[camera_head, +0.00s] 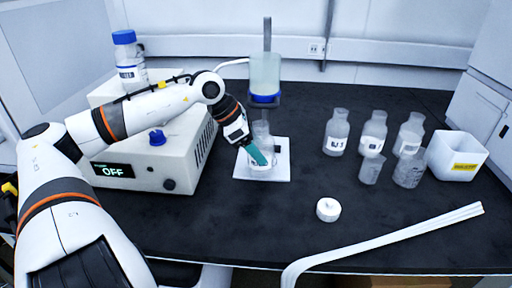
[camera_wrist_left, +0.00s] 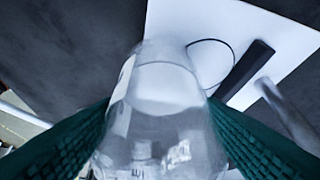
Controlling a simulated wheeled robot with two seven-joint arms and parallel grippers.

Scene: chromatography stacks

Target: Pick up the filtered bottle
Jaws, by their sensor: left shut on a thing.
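A clear glass bottle with a label (camera_head: 262,166) stands upright at the white base plate (camera_head: 240,177) of the filter stand, below the blue-banded filter cup (camera_head: 265,75). My left gripper (camera_head: 258,158) reaches it from the left, its teal fingers at the bottle. In the left wrist view the bottle (camera_wrist_left: 160,115) fills the space between the two teal fingers, which are shut on it. Whether its base touches the plate is hard to tell. My right gripper is not in view.
Several bottles (camera_head: 373,132) and beakers (camera_head: 410,168) stand at right by a white bin (camera_head: 457,155). A white cap (camera_head: 328,209) lies in front.

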